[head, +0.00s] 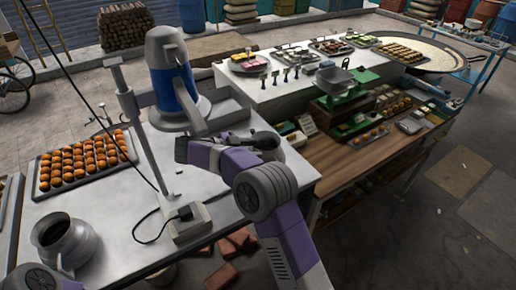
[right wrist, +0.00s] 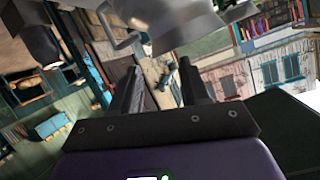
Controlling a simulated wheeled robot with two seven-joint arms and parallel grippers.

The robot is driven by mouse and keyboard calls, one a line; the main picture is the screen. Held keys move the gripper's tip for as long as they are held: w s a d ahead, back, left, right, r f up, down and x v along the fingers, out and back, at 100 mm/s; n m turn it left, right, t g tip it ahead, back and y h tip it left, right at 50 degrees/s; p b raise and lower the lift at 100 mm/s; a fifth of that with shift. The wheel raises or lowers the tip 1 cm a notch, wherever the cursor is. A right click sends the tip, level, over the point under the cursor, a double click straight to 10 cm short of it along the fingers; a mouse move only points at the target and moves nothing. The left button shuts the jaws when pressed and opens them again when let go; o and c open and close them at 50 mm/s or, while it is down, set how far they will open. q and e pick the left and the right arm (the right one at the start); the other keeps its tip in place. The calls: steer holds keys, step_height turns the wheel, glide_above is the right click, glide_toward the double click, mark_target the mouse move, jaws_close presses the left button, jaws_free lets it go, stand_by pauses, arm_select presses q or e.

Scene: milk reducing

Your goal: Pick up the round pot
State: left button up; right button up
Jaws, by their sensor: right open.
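The round pot (head: 68,243) is a grey metal vessel with a dark open mouth and a side handle. It stands upright on the metal table at the lower left in the head view. My right gripper (head: 180,149) is over the table, up and right of the pot and well apart from it, near the foot of the grey and blue machine. In the right wrist view its two dark fingers (right wrist: 160,88) are spread with nothing between them. The pot cannot be made out for certain there. Only part of my left arm shows at the lower left; its gripper is out of view.
A thin metal stand (head: 140,130) with a cable and box rises between gripper and pot. The grey and blue machine (head: 175,80) stands behind it. A tray of orange balls (head: 50,185) lies left. Bare tabletop (head: 110,205) lies right of the pot.

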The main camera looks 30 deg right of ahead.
mark_target(271, 151)
steer(key=shift+s+d+f, duration=0.2)
steer(key=shift+d, duration=0.45)
steer(key=shift+s+d+f, duration=0.15)
steer(key=shift+d, duration=0.45)
steer(key=x, duration=0.5)
steer(key=shift+w, duration=0.1)
steer(key=shift+a, duration=0.1)
jaws_close()
steer(key=shift+r, duration=0.15)
